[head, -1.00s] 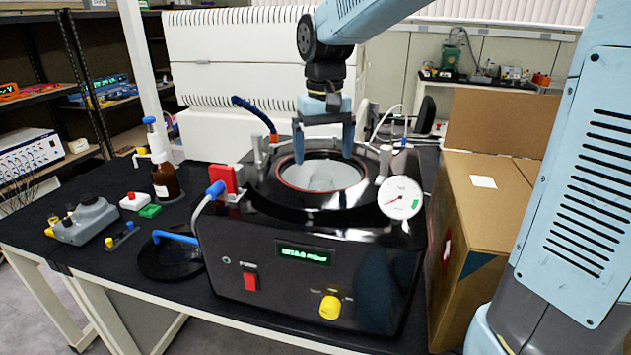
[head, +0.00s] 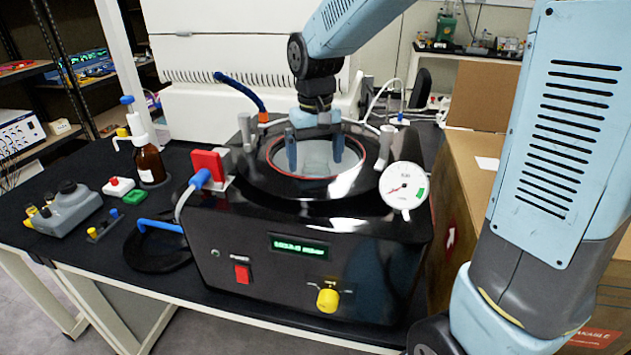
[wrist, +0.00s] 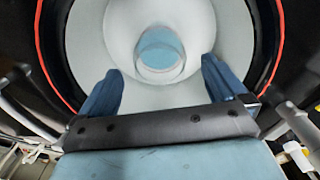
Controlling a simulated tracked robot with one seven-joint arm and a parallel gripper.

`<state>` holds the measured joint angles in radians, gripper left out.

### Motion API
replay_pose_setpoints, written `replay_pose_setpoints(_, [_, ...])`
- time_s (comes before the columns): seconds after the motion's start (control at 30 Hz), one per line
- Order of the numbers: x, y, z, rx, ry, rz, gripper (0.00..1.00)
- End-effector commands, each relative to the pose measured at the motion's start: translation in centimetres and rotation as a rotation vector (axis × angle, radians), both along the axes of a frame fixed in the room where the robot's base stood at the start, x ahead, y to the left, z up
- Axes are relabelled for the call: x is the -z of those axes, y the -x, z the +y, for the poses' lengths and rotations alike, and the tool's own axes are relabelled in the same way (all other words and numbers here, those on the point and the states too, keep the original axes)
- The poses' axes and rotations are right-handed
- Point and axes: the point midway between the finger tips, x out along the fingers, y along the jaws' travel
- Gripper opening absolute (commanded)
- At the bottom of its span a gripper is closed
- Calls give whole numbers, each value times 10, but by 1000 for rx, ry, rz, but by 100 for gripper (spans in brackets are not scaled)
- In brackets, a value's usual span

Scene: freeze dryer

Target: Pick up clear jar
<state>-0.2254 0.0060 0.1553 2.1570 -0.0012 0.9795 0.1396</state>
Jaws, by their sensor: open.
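A clear, bluish round jar (wrist: 160,48) shows in the wrist view inside the pale round chamber of the freeze dryer (head: 300,245). In the head view the jar is hard to make out within the chamber opening. My gripper (head: 315,160) points down into the opening, its two fingers spread apart with nothing between them. In the wrist view the gripper (wrist: 161,66) has one finger on each side of the chamber's middle, with the jar seen between and beyond the tips. I cannot tell how far below the tips the jar sits.
A red-edged rim surrounds the opening. A pressure gauge (head: 403,187), a red block (head: 208,163) and metal posts stand around it. A cardboard box (head: 470,180) stands close on the right. A brown bottle (head: 149,163) is left on the bench.

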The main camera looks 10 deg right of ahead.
Motion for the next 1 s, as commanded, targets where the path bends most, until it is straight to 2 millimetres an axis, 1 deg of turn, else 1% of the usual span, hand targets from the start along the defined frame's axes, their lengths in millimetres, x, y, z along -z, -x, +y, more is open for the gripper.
replay_pose_setpoints(0.17, [12,3,0,-1,0,1,99])
replay_pose_setpoints(0.3, [32,7,-1,-1,0,2,99])
replay_pose_setpoints(0.43, [47,6,-1,0,0,1,99])
replay_pose_setpoints(0.57, [53,6,-1,0,-1,-1,99])
replay_pose_setpoints(0.77, [53,6,-1,0,0,-1,99])
replay_pose_setpoints(0.87, [53,6,-1,0,0,-1,91])
replay_pose_setpoints(1.0, [53,6,-1,0,0,-1,78])
